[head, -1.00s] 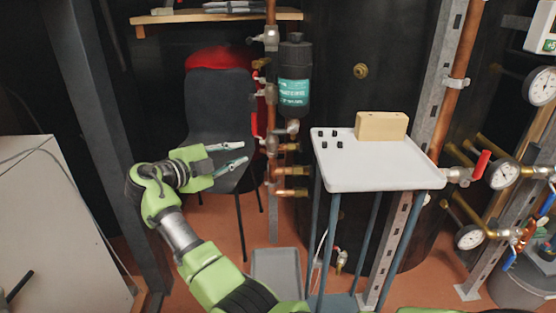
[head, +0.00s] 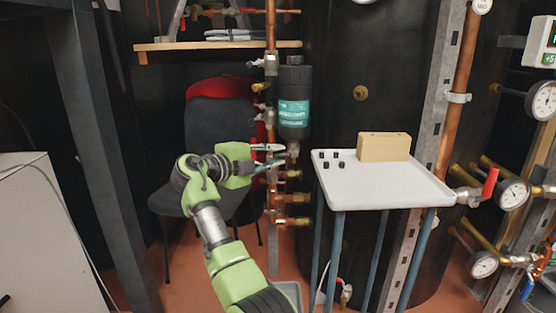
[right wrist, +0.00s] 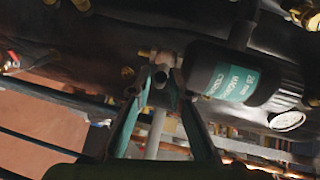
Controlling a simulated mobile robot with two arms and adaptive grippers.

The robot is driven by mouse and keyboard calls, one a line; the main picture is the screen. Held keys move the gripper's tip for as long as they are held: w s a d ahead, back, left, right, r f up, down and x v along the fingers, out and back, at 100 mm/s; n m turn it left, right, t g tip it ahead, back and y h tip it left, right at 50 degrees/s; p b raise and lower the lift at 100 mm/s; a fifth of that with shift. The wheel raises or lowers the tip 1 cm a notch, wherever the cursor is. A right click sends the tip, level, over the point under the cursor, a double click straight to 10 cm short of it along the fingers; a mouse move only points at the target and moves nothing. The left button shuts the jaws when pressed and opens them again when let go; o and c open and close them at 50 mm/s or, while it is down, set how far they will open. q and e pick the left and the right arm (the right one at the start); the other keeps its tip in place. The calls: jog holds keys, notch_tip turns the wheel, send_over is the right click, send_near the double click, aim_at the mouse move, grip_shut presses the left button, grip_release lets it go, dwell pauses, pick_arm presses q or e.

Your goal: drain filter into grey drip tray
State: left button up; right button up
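The filter (head: 294,90) is a black upright canister with a teal label on a copper pipe; it lies sideways in the right wrist view (right wrist: 235,78). A metal drain valve (head: 294,150) is at its lower end. My right gripper (head: 281,155) is open, its fingertips close to this valve. In the right wrist view, the valve (right wrist: 168,70) shows between or just beyond the two fingertips; I cannot tell if they touch it. The grey drip tray (head: 290,290) is on the floor below, mostly hidden by my right arm. My left gripper is not in view.
A white-topped trolley (head: 390,190) with a tan block (head: 383,147) and several small black pieces stands right of the filter. A dark chair (head: 215,125) is behind my arm. Copper pipe stubs (head: 290,198) stick out below the valve. Gauges and valves fill the right.

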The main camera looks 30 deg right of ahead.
jog(key=shift+w+d+f, duration=0.1)
jog(key=shift+w+d, duration=0.05)
jog(key=shift+d, duration=0.55)
grip_shut()
jog(key=shift+f, duration=0.1)
